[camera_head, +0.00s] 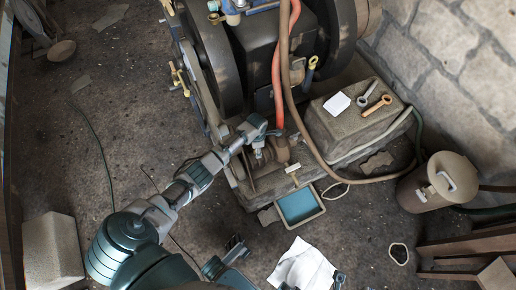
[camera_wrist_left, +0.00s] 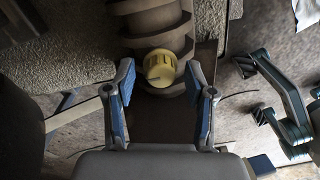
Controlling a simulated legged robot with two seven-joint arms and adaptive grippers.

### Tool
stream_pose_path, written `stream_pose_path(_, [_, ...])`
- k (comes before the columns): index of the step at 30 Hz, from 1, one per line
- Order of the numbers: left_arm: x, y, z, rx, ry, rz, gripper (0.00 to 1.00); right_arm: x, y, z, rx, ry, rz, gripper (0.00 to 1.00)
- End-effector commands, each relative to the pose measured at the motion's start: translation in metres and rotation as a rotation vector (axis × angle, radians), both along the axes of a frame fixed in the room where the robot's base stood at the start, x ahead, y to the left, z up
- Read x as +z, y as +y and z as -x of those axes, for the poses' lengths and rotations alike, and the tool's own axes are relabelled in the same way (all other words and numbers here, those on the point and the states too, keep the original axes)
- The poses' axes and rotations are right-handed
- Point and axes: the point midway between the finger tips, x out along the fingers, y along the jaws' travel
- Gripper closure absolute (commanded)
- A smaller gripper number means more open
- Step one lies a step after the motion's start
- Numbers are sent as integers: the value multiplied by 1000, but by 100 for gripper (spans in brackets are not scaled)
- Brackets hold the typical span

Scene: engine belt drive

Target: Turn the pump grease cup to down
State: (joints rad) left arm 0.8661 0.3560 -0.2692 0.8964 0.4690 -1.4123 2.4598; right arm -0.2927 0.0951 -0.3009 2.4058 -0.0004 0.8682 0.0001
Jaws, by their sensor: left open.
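The grease cup is a round yellow cap (camera_wrist_left: 160,68) in the left wrist view, in front of a ribbed cylindrical pump part (camera_wrist_left: 152,22). My left gripper (camera_wrist_left: 161,90) is open, with its blue-padded fingers either side of the cup. A gap shows between the pads and the cap. In the head view my left gripper (camera_head: 260,138) reaches the pump at the engine's front foot, and the cup cannot be made out there. My right gripper (camera_wrist_left: 252,90) appears at the right of the wrist view, its fingers apart and empty; it is low in the head view (camera_head: 226,257).
The engine (camera_head: 240,50) with flywheels stands behind the pump. Red and brown hoses run down close to its right. A stone block (camera_head: 360,117) carries wrenches. A blue tray (camera_head: 300,205), white cloth (camera_head: 302,268) and metal can (camera_head: 437,182) lie right. Floor at left is mostly clear.

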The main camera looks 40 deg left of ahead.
Motion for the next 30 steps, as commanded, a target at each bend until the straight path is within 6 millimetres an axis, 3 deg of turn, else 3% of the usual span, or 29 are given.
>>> stream_pose_path(1, [0,0,0,0,0,0,45,0,0,0,0,0,0,100])
stream_pose_path(6, [0,0,0,0,0,0,88,0,0,0,0,0,0,100])
stream_pose_path(8, [0,0,0,0,0,0,100,0,0,0,0,0,0,100])
stream_pose_path(17, [1,0,-1,-20,-1,1,100,4,0,1,0,-5,-1,100])
stream_pose_path(26, [4,-1,-2,-174,-4,2,100,14,-2,13,-1,-1,-4,100])
stream_pose_path(30, [4,0,-3,-295,-4,1,100,4,5,-7,4,145,48,100])
